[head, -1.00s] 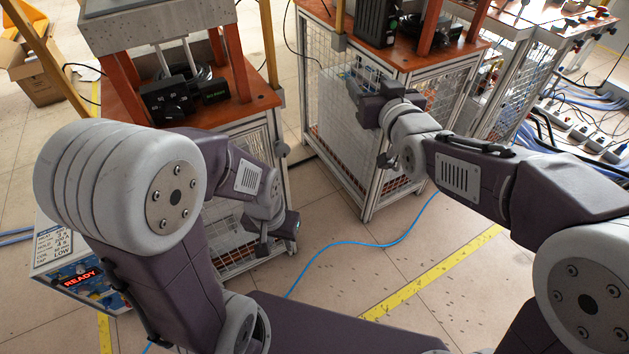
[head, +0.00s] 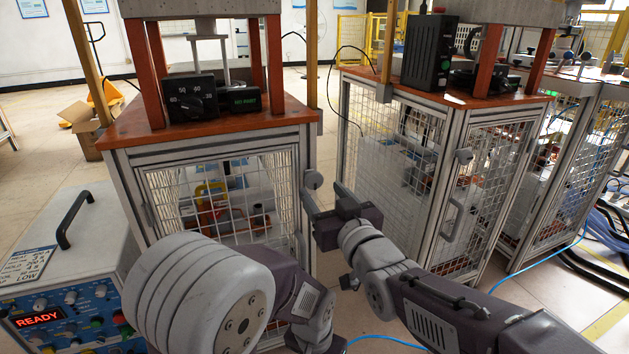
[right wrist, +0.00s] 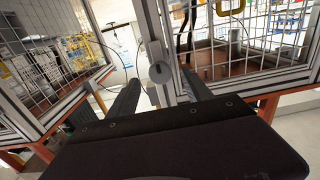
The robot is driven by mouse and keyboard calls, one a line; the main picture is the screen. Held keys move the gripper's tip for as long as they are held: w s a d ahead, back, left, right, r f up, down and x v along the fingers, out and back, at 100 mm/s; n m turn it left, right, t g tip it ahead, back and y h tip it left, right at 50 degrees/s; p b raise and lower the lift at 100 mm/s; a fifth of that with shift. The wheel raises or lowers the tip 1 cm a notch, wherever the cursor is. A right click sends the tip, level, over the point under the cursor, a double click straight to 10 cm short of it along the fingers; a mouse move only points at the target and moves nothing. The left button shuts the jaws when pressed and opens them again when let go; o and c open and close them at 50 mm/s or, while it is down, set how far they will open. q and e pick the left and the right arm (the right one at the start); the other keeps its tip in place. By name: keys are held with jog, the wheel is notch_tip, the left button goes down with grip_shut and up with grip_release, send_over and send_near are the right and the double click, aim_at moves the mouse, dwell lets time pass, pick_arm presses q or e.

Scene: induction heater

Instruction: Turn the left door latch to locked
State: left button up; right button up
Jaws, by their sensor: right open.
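The left cabinet's mesh door (head: 230,205) is closed or nearly so. Its latch shows as a round grey knob (head: 313,180) on the right-hand frame post. My right gripper (head: 324,190) is in front of that post, its fingers spread and empty, close to the knob. In the right wrist view the knob (right wrist: 160,73) is ahead of the two open fingers (right wrist: 160,95), roughly between them; I cannot tell if they touch it. The wrist of my left arm is low in the head view, at the bottom edge; its fingers cannot be made out.
The right cabinet (head: 445,105) stands beside with its own round knob (head: 464,156) and handle. A control box (head: 65,265) with a READY display is at the lower left. A blue cable (head: 540,270) lies on the floor. A gap separates the two cabinets.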

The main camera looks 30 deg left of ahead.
aim_at(315, 183)
jog(key=p+x, duration=0.2)
jog(key=x, duration=0.3)
jog(key=shift+r, duration=0.2)
jog(key=shift+w+a+f, duration=0.15)
jog(key=shift+w+a, duration=0.1)
jog(key=shift+a, duration=0.05)
grip_shut()
